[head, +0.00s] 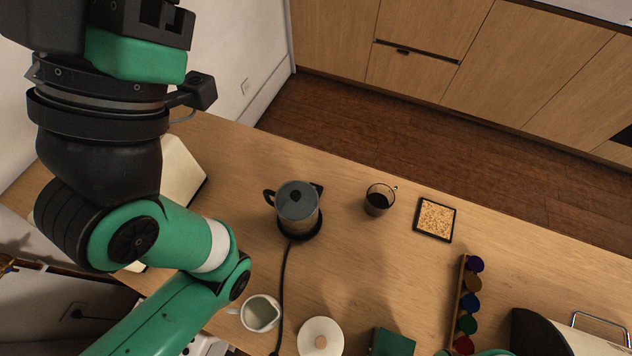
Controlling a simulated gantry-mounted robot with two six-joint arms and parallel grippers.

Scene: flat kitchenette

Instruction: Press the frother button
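The frother (297,207) appears to be the grey metal jug with a dark lid knob and a black handle, upright on a round black base in the middle of the table. A small black tab shows at its upper right; I cannot make out the button clearly. A black cord runs from the base toward the bottom edge. My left arm fills the left side, bent up and away from the frother. What looks like my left gripper's body (140,22) is at the top left; its fingers do not show. My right gripper is not in view.
A glass cup of dark liquid (379,200) and a cork-filled square coaster (435,219) stand right of the frother. A white pitcher (260,314), a round white lidded pot (320,338), a green box (393,342) and a capsule rack (459,300) are nearer.

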